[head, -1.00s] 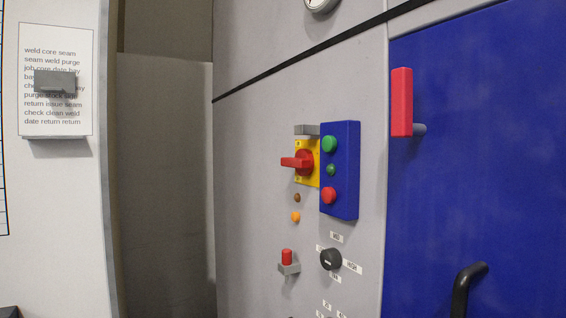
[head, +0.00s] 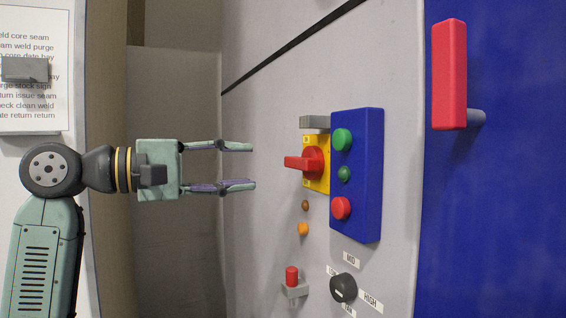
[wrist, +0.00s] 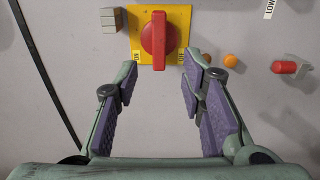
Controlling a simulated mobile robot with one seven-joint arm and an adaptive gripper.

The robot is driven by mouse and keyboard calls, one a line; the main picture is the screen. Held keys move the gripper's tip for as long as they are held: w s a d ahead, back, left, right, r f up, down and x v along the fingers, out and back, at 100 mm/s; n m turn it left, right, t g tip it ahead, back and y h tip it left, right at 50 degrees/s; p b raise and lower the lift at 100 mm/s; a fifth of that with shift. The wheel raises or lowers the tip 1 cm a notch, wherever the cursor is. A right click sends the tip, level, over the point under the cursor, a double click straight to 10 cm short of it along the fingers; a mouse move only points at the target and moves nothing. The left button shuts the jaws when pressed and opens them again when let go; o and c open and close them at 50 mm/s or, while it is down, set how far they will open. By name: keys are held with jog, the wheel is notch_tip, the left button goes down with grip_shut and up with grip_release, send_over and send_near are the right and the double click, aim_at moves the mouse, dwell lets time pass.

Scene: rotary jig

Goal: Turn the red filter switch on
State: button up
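The red rotary switch (head: 305,162) sits on a yellow plate (head: 322,178) on the grey panel. In the wrist view the switch's red handle (wrist: 158,38) runs up and down the picture, with small labels on the plate at either side of its lower end; the right one seems to read OFF. My gripper (head: 251,166) is open and empty, pointing at the switch, its fingertips a short gap to the left of the handle. In the wrist view the fingers (wrist: 160,66) are spread just below the plate, roughly centred on the handle.
A blue box (head: 371,175) with green and red buttons stands close right of the switch. A grey block (head: 314,121) is above it. Orange (head: 303,229) and brown lamps, a red toggle (head: 292,276) and a black knob (head: 343,288) are below. A red door handle (head: 449,75) is farther right.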

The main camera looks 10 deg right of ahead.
aim_at(294, 164)
jog(key=d, duration=0.3)
jog(key=w+d+p, duration=0.1)
jog(key=d, duration=0.2)
jog(key=d+p, duration=0.1)
jog(key=d, duration=0.2)
jog(key=shift+w+d, duration=0.3)
jog(key=shift+w, duration=0.05)
jog(key=shift+c, duration=0.6)
grip_shut()
